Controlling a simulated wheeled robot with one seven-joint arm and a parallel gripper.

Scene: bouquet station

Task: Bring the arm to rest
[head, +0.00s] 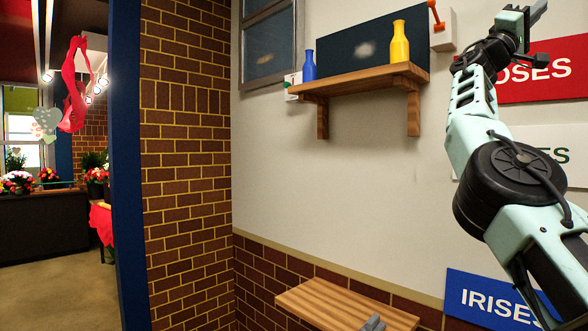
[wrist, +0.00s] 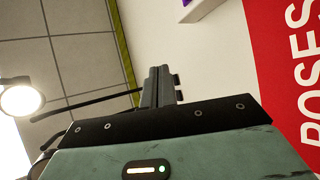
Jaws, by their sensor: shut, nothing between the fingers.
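My arm rises along the right side of the head view, folded up in front of the wall. My gripper (head: 538,10) is at the top right, partly cut off by the frame edge, and points up. In the wrist view my gripper (wrist: 161,75) has its two fingers together with nothing between them. It is in free air, near the red ROSES sign (head: 548,72) in the head view. The same sign also shows at the right of the wrist view (wrist: 290,70).
A wooden shelf (head: 355,82) on the wall holds a blue vase (head: 309,66) and a yellow vase (head: 400,42). A lower wooden surface (head: 345,305) carries a small grey object (head: 373,323). A blue IRISES sign (head: 490,298) is at lower right. A brick wall (head: 186,160) stands left.

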